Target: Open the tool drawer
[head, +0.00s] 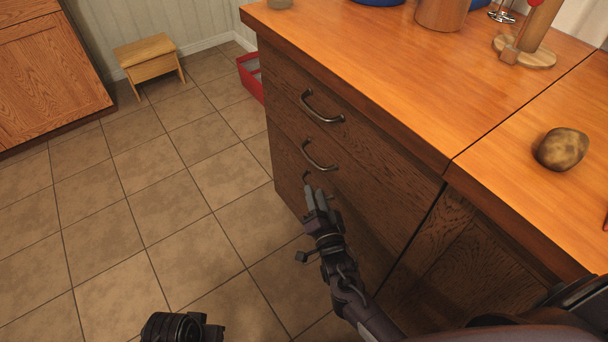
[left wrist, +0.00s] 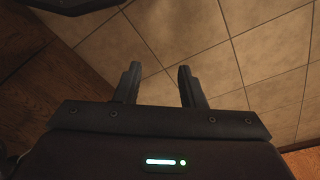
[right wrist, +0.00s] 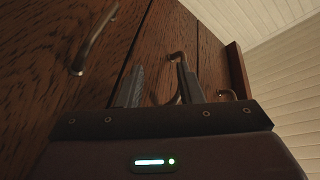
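No label shows which drawer is the tool drawer; all drawers look closed. My right gripper is open in front of the drawer fronts. In the right wrist view its fingers (right wrist: 160,85) are apart, with one handle (right wrist: 178,62) showing in the gap; contact cannot be told. My left gripper (left wrist: 158,84) is open and empty above the floor.
The orange wooden countertop (head: 375,65) holds a brown stone-like object (head: 562,149) and a wooden container (head: 441,12). A small stool (head: 146,60) and a red box (head: 250,77) stand on the floor behind. The tiled floor (head: 150,200) left of the drawers is clear.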

